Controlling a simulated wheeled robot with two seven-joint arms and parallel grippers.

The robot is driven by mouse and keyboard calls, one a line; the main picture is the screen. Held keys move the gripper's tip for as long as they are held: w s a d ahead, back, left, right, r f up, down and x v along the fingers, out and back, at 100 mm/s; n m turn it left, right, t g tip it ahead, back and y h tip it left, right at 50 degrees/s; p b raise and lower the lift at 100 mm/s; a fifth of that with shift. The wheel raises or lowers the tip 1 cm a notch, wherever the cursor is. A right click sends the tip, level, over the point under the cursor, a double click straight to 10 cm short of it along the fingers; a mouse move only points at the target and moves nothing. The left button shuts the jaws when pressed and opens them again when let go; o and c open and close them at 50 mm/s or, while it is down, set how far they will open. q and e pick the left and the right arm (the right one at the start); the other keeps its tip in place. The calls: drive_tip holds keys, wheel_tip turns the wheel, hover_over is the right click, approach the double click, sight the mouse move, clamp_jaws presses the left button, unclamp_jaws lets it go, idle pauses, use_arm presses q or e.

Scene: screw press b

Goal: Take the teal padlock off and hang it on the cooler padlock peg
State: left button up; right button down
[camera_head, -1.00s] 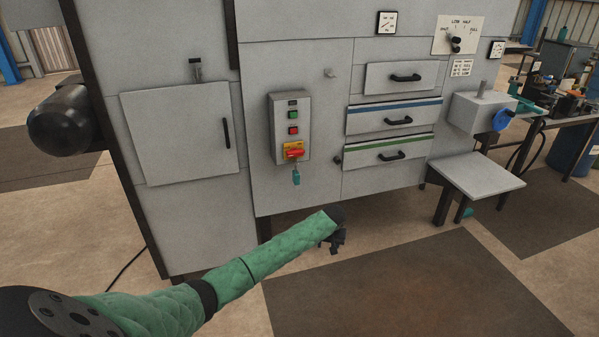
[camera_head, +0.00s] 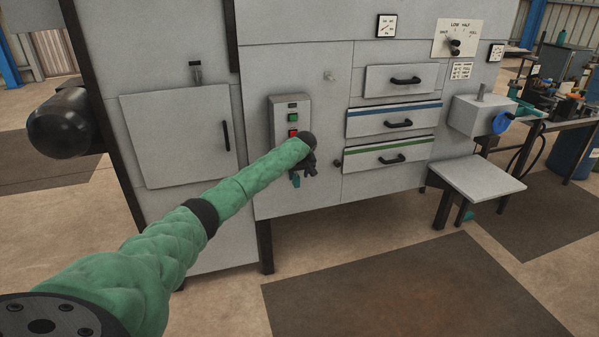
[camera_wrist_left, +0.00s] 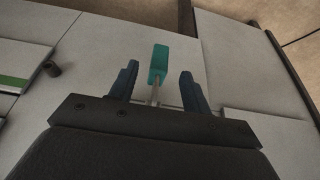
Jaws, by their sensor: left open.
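The teal padlock (camera_head: 296,181) hangs at the bottom of the switch box (camera_head: 291,108) on the grey machine front. My left gripper (camera_head: 302,176) is at the padlock in the head view. In the left wrist view the teal padlock (camera_wrist_left: 158,64) with its metal shackle lies between the two open fingers of the left gripper (camera_wrist_left: 158,84), with a gap on each side. A small peg (camera_head: 329,76) sticks out of the panel above right of the box. My right gripper is not in view.
Drawers with black handles (camera_head: 398,124) are right of the box, with a small dark knob (camera_head: 337,163) beside them. A cabinet door (camera_head: 176,135) is at left. A grey shelf (camera_head: 477,178) juts out at right. The floor in front is clear.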

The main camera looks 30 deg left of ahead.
sight(297, 180)
use_arm(q)
drive_tip(key=shift+x, duration=2.7)
clamp_jaws()
drive_tip(key=c, duration=0.9)
unclamp_jaws()
drive_tip(key=shift+r+p, duration=0.1)
drive_tip(key=shift+p, duration=0.25)
clamp_jaws()
